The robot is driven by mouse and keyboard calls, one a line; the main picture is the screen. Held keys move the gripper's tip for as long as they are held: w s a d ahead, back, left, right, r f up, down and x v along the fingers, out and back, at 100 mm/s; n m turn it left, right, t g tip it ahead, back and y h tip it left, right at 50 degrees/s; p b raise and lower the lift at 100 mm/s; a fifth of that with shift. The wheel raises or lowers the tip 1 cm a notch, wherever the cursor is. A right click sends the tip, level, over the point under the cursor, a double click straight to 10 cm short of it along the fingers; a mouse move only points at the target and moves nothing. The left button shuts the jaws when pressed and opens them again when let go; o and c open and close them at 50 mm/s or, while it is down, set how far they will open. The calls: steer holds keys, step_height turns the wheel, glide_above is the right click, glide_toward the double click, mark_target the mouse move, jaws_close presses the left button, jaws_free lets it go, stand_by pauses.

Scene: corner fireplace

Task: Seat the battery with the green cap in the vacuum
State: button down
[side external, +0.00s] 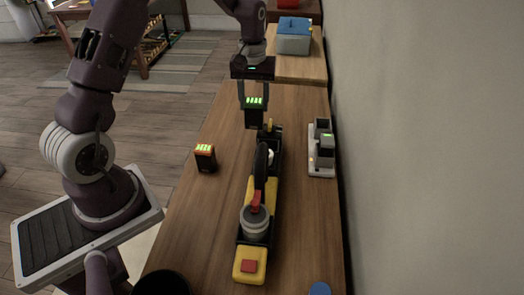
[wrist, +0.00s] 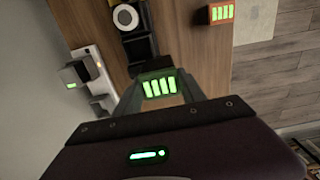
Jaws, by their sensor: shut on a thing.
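A vacuum (side external: 247,220), yellow and black with a grey drum and red parts, lies lengthwise along the table. Part of its dark body (wrist: 142,48) shows at the top of the wrist view. My gripper (side external: 253,100) is shut on a dark battery (side external: 254,118) with green lit bars on its end. The held battery also shows between the fingers in the wrist view (wrist: 160,86). It is upright, and in the side view it appears above and just beyond the vacuum's far end. Its lower end and the vacuum's battery slot cannot be made out clearly.
An orange-and-black battery (side external: 205,158) with green bars stands left of the vacuum. A pale charger (side external: 320,170) holding a grey block with a green light stands to the right, near the wall. A dark round object (side external: 162,284) and a blue disc (side external: 320,288) are at the near edge.

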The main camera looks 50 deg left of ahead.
steer(key=d, duration=0.5)
steer(key=f, duration=0.9)
steer(key=shift+w+d, duration=0.15)
steer(key=shift+w, duration=0.25)
steer(key=c, duration=0.7)
jaws_free()
steer(key=shift+f, duration=0.1)
